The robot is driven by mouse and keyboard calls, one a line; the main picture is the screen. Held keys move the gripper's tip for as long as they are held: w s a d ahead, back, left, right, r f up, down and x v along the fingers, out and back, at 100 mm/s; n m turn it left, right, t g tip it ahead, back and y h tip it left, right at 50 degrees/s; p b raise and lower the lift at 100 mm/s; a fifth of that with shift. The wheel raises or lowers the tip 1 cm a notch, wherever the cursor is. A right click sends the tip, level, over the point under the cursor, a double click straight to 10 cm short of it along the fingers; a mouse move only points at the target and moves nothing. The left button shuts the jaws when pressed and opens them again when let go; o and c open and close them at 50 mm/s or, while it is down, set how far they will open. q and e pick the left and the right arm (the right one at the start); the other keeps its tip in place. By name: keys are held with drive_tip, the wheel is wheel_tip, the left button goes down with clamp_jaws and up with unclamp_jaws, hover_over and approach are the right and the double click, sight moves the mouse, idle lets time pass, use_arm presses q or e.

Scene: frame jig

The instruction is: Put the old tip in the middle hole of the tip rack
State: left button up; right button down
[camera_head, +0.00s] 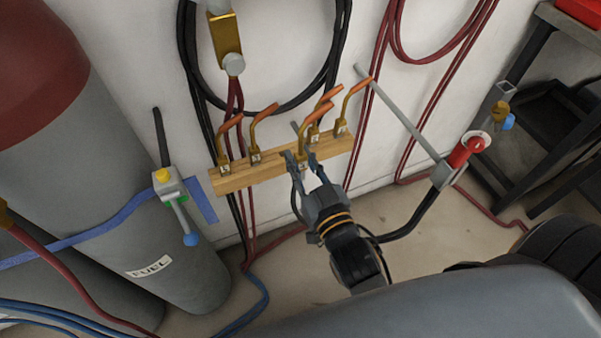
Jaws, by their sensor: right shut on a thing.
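The tip rack (236,180) is a wooden bar on the wall with several bent copper-ended brass tips along it. Two tips, the far-left tip (224,146) and its neighbour (256,133), stand at its left part. Two more, a tip (315,128) and the far-right tip (343,112), stand at its right part. My right gripper (299,158) is at the rack's middle, shut on a brass tip (306,143) whose copper end leans up and right. The gripper hides the rack there, so I cannot tell whether the tip's base is in the hole. My left gripper is not in view.
Grey gas cylinders (160,240), one marked FUEL, stand at left with a blue strap (90,231). Black and red hoses (330,50) hang on the wall around the rack. A red-ended torch (466,150) and a dark shelf cart (545,100) are at right.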

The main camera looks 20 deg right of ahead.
drive_tip(key=w, duration=0.2)
drive_tip(key=w+b, duration=0.1)
drive_tip(key=w, duration=0.2)
drive_tip(key=w+f, duration=0.1)
drive_tip(key=w, duration=0.1)
drive_tip(key=shift+w+a, duration=0.2)
drive_tip(key=shift+w, duration=0.2)
use_arm(q)
drive_tip(key=shift+w+d+r, duration=0.15)
drive_tip(key=shift+w+r, duration=1.05)
drive_tip(key=shift+r, duration=0.05)
use_arm(e)
drive_tip(key=shift+w+f, duration=0.1)
drive_tip(key=shift+w, duration=1.1)
drive_tip(key=shift+s, duration=0.15)
